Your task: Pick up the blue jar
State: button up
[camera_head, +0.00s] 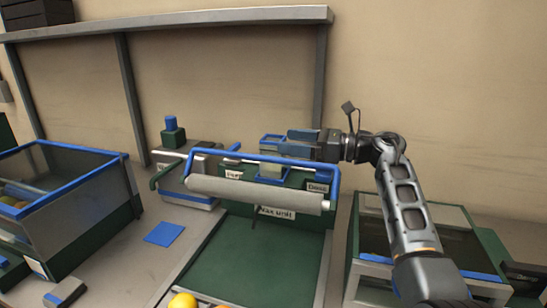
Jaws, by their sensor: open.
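A small clear container with blue edges (269,170) stands on the wax unit behind the roller; it is the thing that best fits the blue jar, though I cannot be sure. The roller's blue bar crosses in front of it. My gripper (287,142) reaches in from the right with its fingers pointing left, at the container's upper right part. The fingers are apart, one above the other in the picture. I cannot tell whether they are around the container or in front of it.
The wax unit (277,213) has a grey roller (255,194) under a blue bar. A green block with a blue top (172,132) stands left on a grey machine. A blue-rimmed bin (72,192) is far left. A flat blue square (164,234) lies on the table.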

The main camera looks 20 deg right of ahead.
aim_at(266, 137)
jog(key=shift+x, duration=3.6)
jog(key=c, duration=1.1)
jog(key=shift+c, duration=0.4)
jog(key=shift+r, duration=0.1)
